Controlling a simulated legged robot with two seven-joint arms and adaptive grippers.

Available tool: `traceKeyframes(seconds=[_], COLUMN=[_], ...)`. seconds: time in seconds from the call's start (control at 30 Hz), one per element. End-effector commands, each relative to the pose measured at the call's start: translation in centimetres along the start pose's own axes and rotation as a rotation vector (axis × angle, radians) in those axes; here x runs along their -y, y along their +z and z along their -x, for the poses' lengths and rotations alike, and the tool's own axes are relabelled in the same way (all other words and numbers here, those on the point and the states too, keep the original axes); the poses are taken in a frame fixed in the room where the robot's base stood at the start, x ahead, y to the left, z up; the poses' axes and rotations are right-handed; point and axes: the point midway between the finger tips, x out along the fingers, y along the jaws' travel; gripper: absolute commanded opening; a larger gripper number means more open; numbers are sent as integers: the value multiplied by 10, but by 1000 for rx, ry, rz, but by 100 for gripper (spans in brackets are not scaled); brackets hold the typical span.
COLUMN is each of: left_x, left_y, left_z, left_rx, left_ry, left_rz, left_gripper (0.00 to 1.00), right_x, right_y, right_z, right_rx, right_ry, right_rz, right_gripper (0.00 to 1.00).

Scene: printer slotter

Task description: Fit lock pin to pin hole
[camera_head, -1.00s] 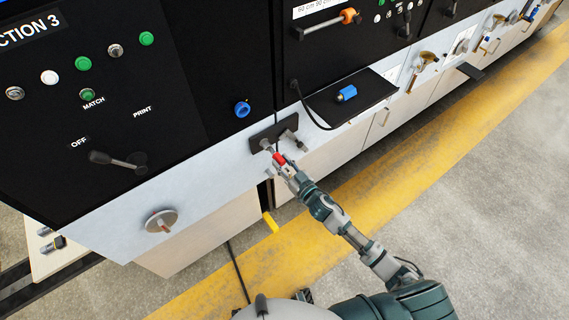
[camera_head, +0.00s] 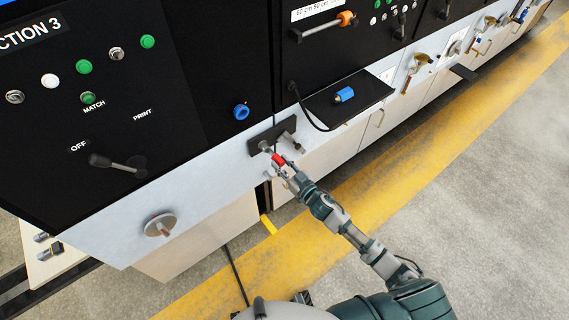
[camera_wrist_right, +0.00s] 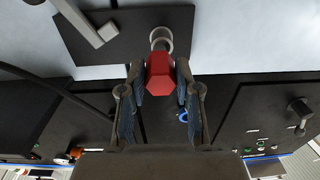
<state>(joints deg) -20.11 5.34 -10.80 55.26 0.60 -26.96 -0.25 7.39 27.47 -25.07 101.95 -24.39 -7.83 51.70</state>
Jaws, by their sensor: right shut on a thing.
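The red lock pin (camera_head: 278,160) is held in my right gripper (camera_head: 284,165), in front of a dark mounting plate (camera_head: 285,131) on the machine's pale lower panel. In the right wrist view the red hexagonal pin head (camera_wrist_right: 161,75) sits between the two fingers of my right gripper (camera_wrist_right: 160,82), which are shut on it. A round metal collar (camera_wrist_right: 161,40) on the plate is directly beyond the pin head. The pin head overlaps the collar's edge; I cannot tell whether the pin is inside it. My left gripper is not in view.
A grey metal latch (camera_head: 292,140) stands on the plate beside the collar. A black shelf (camera_head: 365,101) with a blue part (camera_head: 345,95) juts out at right. The floor at right is clear.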

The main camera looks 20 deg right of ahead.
Motion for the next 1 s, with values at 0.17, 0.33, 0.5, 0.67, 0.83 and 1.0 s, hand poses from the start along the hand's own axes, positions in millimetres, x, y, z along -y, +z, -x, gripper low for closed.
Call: traceKeyframes(seconds=[0.17, 0.33, 0.5, 0.67, 0.83, 1.0], left_x=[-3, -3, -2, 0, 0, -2], left_y=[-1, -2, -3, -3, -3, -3], left_z=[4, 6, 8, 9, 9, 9], left_rx=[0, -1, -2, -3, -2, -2], left_ry=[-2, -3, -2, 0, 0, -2], left_rz=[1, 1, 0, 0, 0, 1], left_gripper=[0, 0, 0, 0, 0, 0], right_x=[2, 6, 14, 19, 19, 17], right_y=[0, -1, -3, -3, -3, -2], right_z=[1, 2, 1, 0, 0, 1], right_rx=[1, 1, 2, 4, 4, 3], right_ry=[1, 2, 2, 3, 3, 3], right_rz=[-4, -7, -3, -1, -1, -3], right_gripper=[0, 0, 0, 0, 0, 0])
